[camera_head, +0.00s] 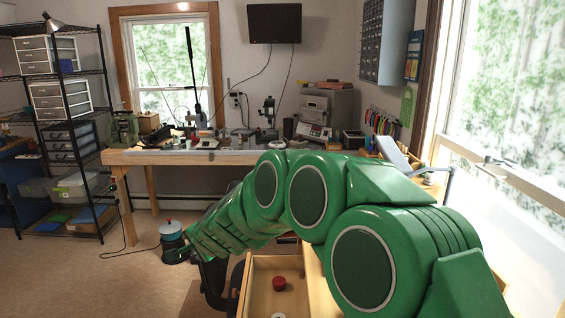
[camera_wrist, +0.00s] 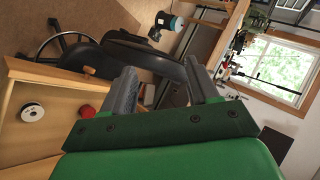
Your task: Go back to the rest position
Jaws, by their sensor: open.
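My gripper (camera_wrist: 165,78) shows in the wrist view with its two grey fingers spread apart and nothing between them. A black office chair (camera_wrist: 85,45) lies beyond the fingers. In the head view my green arm reaches forward and to the left across the lower middle, and its dark end hangs beside an open wooden drawer (camera_head: 262,262). The drawer also shows in the wrist view (camera_wrist: 55,78) at the left of the gripper. In it are a red round object (camera_head: 279,283) and a white spool (camera_wrist: 33,112). My arm hides part of the drawer and the bench around it.
A long wooden workbench (camera_head: 190,157) with tools stands along the back wall. A black wire shelf (camera_head: 60,110) with drawer units stands at the left. A blue-grey canister (camera_head: 172,240) stands on the floor left of my gripper. The floor at the left front is open.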

